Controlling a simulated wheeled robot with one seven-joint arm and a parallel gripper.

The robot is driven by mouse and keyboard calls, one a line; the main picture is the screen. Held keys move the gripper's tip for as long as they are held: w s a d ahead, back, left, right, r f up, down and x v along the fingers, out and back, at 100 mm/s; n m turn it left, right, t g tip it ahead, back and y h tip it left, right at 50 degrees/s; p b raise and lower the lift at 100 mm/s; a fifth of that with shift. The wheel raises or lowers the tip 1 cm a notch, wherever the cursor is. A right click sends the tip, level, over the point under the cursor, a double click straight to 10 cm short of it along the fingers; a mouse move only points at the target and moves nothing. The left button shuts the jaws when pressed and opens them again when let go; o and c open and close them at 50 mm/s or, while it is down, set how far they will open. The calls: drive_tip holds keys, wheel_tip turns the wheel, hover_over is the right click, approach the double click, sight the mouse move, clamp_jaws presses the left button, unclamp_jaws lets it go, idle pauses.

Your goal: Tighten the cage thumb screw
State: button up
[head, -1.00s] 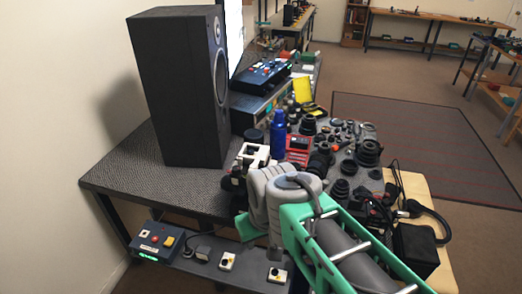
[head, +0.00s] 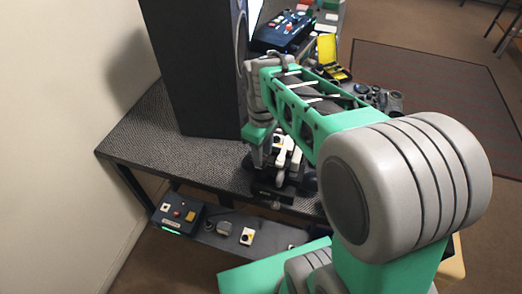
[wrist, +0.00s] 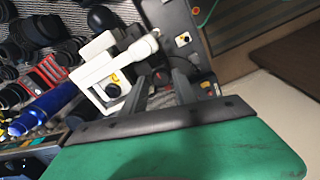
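A white cage-like frame (wrist: 95,75) stands left of my fingers in the wrist view. A pale arm with a rounded end (wrist: 143,46) sticks out from its upper right. A dark round spot with yellow (wrist: 113,89) shows at the frame's opening. I cannot tell for sure which part is the thumb screw. In the head view, the white unit (head: 288,152) is partly hidden by my arm. My gripper (wrist: 160,90) has its two dark fingers apart, with nothing seen between them. The fingers are close to the frame; I cannot tell whether they touch it.
A tall black speaker (head: 195,65) stands on the dark table (head: 140,130), left of my arm. A lower shelf (head: 210,232) carries a control box (head: 178,214) and small button boxes. A blue bottle (wrist: 45,110) and several lenses lie left in the wrist view.

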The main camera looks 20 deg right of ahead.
drive_tip(key=shift+s+f, duration=0.1)
drive_tip(key=shift+f, duration=0.45)
clamp_jaws()
